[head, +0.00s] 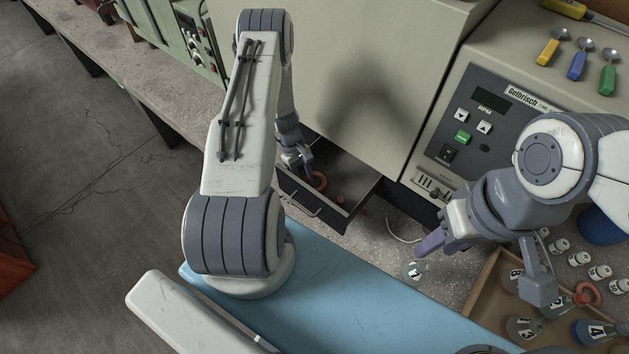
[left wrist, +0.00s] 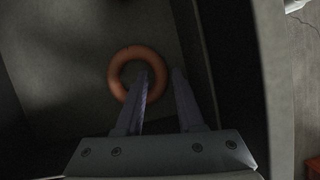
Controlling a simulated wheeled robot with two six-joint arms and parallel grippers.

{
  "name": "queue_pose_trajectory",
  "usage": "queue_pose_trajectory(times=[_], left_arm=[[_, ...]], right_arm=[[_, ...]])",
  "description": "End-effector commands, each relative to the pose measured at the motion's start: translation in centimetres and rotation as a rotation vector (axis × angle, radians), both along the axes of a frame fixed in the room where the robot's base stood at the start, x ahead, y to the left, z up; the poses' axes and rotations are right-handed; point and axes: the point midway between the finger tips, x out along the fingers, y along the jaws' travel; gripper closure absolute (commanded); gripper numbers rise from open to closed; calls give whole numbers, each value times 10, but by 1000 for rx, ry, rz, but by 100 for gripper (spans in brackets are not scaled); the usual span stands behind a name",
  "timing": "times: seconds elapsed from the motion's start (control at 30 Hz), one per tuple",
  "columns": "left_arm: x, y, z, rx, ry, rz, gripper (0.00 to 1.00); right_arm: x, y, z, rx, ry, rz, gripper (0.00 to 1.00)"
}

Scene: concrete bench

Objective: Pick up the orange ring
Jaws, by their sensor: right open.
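An orange ring (head: 319,181) lies inside the open drawer (head: 314,203) under the large cabinet. It shows whole in the left wrist view (left wrist: 116,75), except where a finger crosses its lower right. My left gripper (head: 308,172) reaches down into the drawer. In the left wrist view its fingers (left wrist: 160,76) are apart: one tip lies over the ring's opening, the other just outside its right side. I cannot tell whether they touch it. My right gripper (head: 487,266) is open and empty above the bench, by the wooden tray (head: 487,277).
Small white-capped jars (head: 580,258) stand behind. The drawer walls (left wrist: 233,70) are close around the left gripper.

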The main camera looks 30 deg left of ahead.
Motion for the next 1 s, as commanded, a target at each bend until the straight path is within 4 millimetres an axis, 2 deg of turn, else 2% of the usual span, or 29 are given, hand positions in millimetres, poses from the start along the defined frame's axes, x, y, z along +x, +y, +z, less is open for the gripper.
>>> queue_pose_trajectory(times=[0.03, 0.1, 0.47, 0.63, 0.77, 1.0], left_arm=[[0, 0, 0, 0, 0, 0, 78], [0, 0, 0, 0, 0, 0, 100], [0, 0, 1, 0, 0, 0, 100], [1, 1, 7, 1, -1, 0, 100], [1, 1, 20, 1, -2, 1, 100], [1, 1, 57, 2, -4, -1, 100]], right_arm=[[0, 0, 0, 0, 0, 0, 58], [0, 0, 0, 0, 0, 0, 58], [0, 0, 0, 0, 0, 0, 58], [0, 0, -3, 0, 0, 0, 58], [0, 0, -7, 0, 0, -1, 58], [0, 0, -18, 0, 0, -3, 58]])
